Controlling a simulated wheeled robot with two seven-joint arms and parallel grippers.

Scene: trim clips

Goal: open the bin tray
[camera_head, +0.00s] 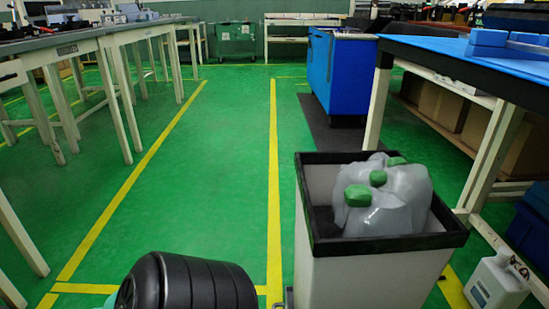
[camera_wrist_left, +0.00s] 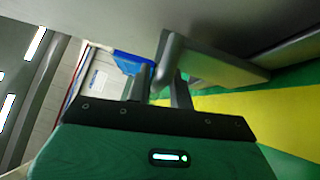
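A pale bin (camera_head: 375,278) with a black rim stands at the lower right of the head view. In the left wrist view, a grey bar-like handle (camera_wrist_left: 169,58) stands out from a grey panel. My left gripper (camera_wrist_left: 160,88) has its two fingers on either side of this handle. Whether they press on it I cannot tell. My black left arm hides the floor left of the bin. My right gripper is not in view.
A blue-topped table (camera_head: 470,62) stands at the right, with a blue cabinet (camera_head: 338,75) behind it. A white canister (camera_head: 496,282) is on the floor right of the bin. Workbenches (camera_head: 100,40) line the left. The green aisle between yellow lines is clear.

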